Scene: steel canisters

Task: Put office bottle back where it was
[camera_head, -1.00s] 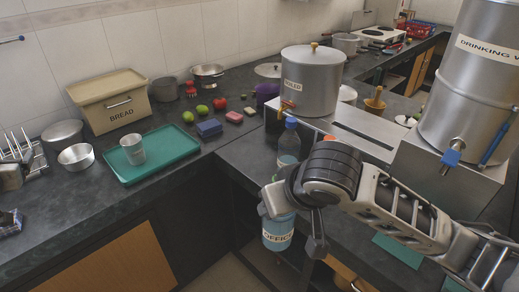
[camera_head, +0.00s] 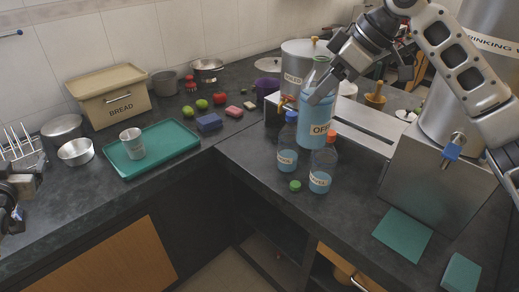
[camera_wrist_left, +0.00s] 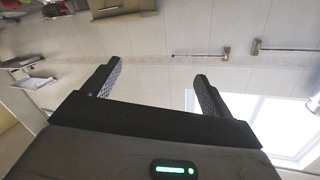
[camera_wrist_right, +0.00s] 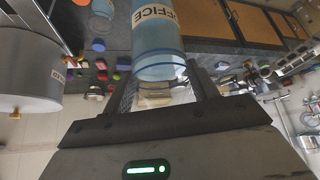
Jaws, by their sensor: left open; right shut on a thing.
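The office bottle (camera_head: 317,112) is clear with blue liquid and a white label reading OFFICE. My right gripper (camera_head: 322,78) is shut on its upper part and holds it upright, raised above the counter. The right wrist view also shows the bottle (camera_wrist_right: 160,40) between the fingers (camera_wrist_right: 160,90). Two smaller labelled bottles stand on the counter below: one with a blue cap (camera_head: 288,150) and one (camera_head: 321,172) partly behind the held bottle's base. A green cap (camera_head: 295,185) lies near them. My left gripper (camera_wrist_left: 157,80) is open and empty; its arm shows at the head view's left edge.
A steel boiler pot (camera_head: 300,62) stands on a raised metal stand (camera_head: 372,137) behind the bottles. A large drinking water drum (camera_head: 452,105) is at the right. A green mat (camera_head: 402,235) lies on the counter's right. A green tray (camera_head: 168,158) holds a steel cup.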

